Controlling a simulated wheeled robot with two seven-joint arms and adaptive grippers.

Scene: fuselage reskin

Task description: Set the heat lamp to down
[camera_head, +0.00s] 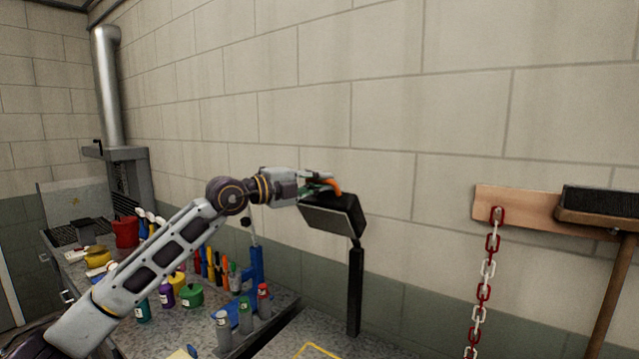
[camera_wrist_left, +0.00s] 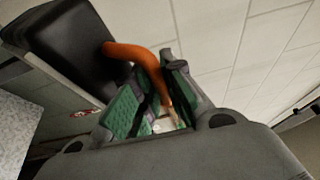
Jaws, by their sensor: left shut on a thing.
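The heat lamp (camera_head: 337,219) is a black box-shaped head on top of a dark upright post (camera_head: 355,290) near the wall. Its lighter face is tilted, turned toward the front and downward. An orange curved handle (camera_head: 336,185) rises from the top of the head. My left gripper (camera_head: 318,186) is at the top of the lamp, shut on the orange handle. In the left wrist view the handle (camera_wrist_left: 135,55) runs from the black lamp head (camera_wrist_left: 65,50) down between the green finger pads (camera_wrist_left: 150,105). My right gripper is not in view.
A workbench (camera_head: 285,306) below my left arm carries several bottles, pots and tools. A red and white chain (camera_head: 484,285) hangs from a wooden board (camera_head: 520,208) on the right wall, beside a broom (camera_head: 600,205). The wall above the lamp is clear.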

